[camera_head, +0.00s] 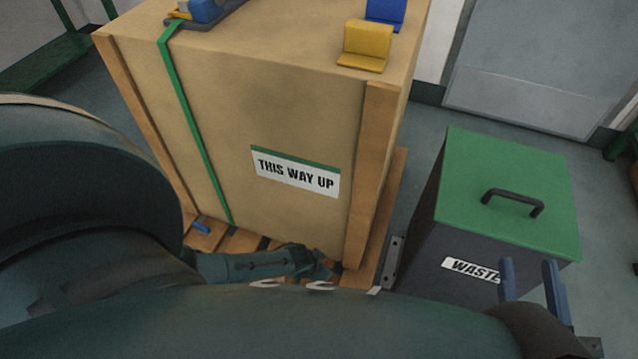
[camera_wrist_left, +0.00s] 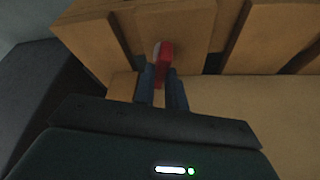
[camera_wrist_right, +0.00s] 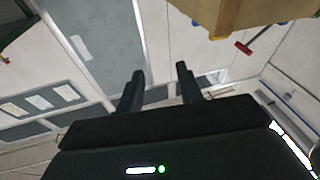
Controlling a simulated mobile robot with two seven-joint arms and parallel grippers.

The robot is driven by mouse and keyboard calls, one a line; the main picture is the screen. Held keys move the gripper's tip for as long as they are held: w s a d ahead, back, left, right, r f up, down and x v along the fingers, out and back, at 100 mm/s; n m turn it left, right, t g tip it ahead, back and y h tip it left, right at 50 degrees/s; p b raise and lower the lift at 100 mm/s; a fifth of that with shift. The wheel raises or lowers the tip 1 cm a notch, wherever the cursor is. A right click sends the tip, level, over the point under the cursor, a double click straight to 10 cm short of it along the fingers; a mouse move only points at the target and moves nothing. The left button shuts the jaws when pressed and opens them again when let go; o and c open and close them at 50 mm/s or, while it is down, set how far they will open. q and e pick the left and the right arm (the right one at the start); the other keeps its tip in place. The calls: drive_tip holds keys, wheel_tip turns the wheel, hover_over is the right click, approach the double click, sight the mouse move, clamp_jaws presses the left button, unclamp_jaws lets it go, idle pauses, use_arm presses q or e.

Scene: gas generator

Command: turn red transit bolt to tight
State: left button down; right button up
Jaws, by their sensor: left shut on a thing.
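The red transit bolt (camera_wrist_left: 165,58) shows in the left wrist view as a red handle against the wooden pallet at the foot of the crate. My left gripper (camera_wrist_left: 160,82) is shut on it, one blue finger on each side. My right gripper (camera_head: 533,277) is open and empty in front of the waste bin. Its two spread fingers also show in the right wrist view (camera_wrist_right: 158,80).
The large crate (camera_head: 225,115) marked THIS WAY UP stands on a pallet (camera_head: 385,215), with a green strap down its side. A yellow bracket (camera_head: 366,45) sits on top. The waste bin (camera_head: 470,185) with a green lid stands right of the crate.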

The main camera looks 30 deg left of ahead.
use_arm(q)
drive_tip(key=m+b, duration=0.1)
drive_tip(key=m+h, duration=0.1)
drive_tip(key=m, duration=0.1)
drive_tip(key=shift+w+a+f+b, duration=0.15)
drive_tip(key=shift+a+b, duration=0.05)
drive_tip(key=shift+b, duration=0.15)
drive_tip(key=shift+f+m+g+h+b, duration=0.1)
drive_tip(key=shift+m+g+h+b, duration=0.2)
drive_tip(key=shift+m+b, duration=0.55)
drive_tip(key=m+g+h+b, duration=0.1)
drive_tip(key=m+b, duration=0.3)
drive_tip(key=shift+w, duration=0.1)
drive_tip(key=shift+r+m+g+h+b, duration=0.2)
drive_tip(key=shift+m+g+h+b, duration=0.15)
drive_tip(key=shift+m+b, duration=0.4)
drive_tip(key=shift+r+m+g, duration=0.1)
drive_tip(key=shift+m+g, duration=0.15)
drive_tip(key=shift+m, duration=0.85)
use_arm(e)
wheel_tip(320, 180, up, 8)
drive_tip(key=n+t+y, duration=0.2)
drive_tip(key=n+y, duration=0.5)
drive_tip(key=y, duration=0.1)
drive_tip(key=shift+w+d+f, duration=0.15)
drive_tip(key=shift+w, duration=0.05)
use_arm(q)
drive_tip(key=c, duration=1.4)
unclamp_jaws()
drive_tip(key=shift+c, duration=0.2)
